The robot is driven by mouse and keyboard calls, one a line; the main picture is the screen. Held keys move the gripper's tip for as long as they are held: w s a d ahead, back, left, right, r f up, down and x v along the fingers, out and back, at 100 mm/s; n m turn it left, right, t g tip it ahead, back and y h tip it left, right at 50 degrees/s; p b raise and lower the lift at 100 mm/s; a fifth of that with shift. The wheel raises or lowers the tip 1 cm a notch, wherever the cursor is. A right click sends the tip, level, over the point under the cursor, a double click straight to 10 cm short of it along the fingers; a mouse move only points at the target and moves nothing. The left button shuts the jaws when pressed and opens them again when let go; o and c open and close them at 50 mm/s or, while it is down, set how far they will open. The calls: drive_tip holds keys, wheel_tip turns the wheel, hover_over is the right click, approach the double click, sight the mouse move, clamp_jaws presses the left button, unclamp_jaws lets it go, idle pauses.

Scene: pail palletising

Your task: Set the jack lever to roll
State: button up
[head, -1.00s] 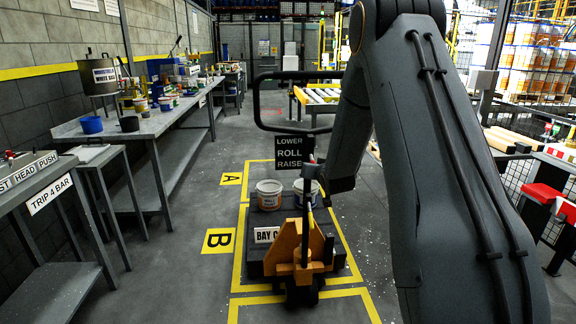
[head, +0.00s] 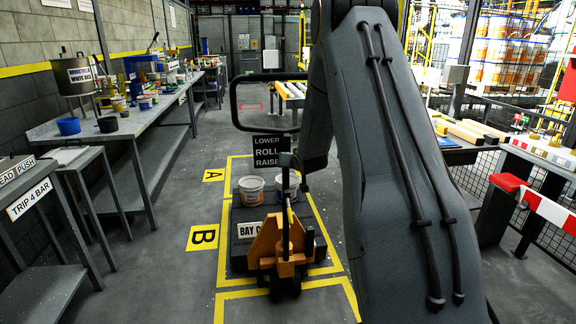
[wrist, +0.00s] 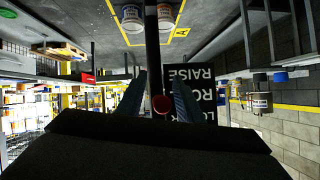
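The orange pallet jack (head: 268,247) stands at the bay, with its black loop handle (head: 235,105) rising toward me. The black sign (head: 270,151) on it reads LOWER, ROLL, RAISE from top to bottom. It shows upside down in the wrist view (wrist: 205,85). A red knob (wrist: 161,104), seemingly the jack lever's end, lies between my gripper's fingers in the wrist view. My gripper (wrist: 160,80) has its fingers apart, one on each side of the knob and a dark bar. I cannot tell whether they touch it. My arm hides the gripper in the head view.
Benches (head: 110,130) line the left wall. A red and white barrier (head: 545,208) stands at right. The floor left of the jack is clear.

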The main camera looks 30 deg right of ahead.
drive_tip(key=b+v, duration=0.1)
drive_tip(key=v, duration=0.6)
drive_tip(key=shift+s+a+r, duration=0.15)
drive_tip(key=shift+s+r, duration=0.1)
drive_tip(key=shift+s, duration=0.05)
drive_tip(key=shift+r, duration=0.1)
idle(0.4)
